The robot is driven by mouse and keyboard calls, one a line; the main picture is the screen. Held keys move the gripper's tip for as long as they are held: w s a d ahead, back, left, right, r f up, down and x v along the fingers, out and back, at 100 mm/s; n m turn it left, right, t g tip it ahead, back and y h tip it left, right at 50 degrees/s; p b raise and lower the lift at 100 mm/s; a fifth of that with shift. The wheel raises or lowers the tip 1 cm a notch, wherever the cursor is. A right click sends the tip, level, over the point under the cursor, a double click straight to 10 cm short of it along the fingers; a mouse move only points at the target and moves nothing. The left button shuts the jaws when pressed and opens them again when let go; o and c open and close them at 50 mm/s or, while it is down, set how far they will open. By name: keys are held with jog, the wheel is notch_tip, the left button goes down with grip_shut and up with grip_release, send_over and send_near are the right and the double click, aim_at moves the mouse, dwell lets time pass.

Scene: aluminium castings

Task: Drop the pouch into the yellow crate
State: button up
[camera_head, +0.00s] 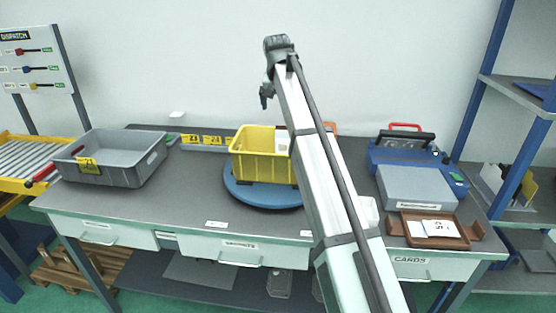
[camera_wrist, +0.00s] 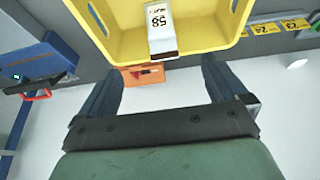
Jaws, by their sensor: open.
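The yellow crate (camera_head: 262,157) stands on a blue round turntable, partly hidden by my arm in the head view. It also fills the top of the wrist view (camera_wrist: 110,38). A pale packet (camera_wrist: 161,28) marked 58, apparently the pouch, shows within the crate's outline in the wrist view. A pale patch of it (camera_head: 283,142) shows at the crate's right side in the head view. I cannot tell what it rests on. My gripper (camera_head: 265,97) is above and behind the crate; its fingers (camera_wrist: 160,62) are wide apart with nothing between them.
The blue turntable (camera_head: 240,192) sits mid-bench. A grey bin (camera_head: 118,172) is at left, yellow number tags (camera_head: 208,140) behind. A blue machine (camera_head: 400,160) and a brown tray (camera_head: 434,236) with cards are at right. An orange box (camera_wrist: 140,76) is near the crate.

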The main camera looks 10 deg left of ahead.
jog(key=shift+v, duration=2.9)
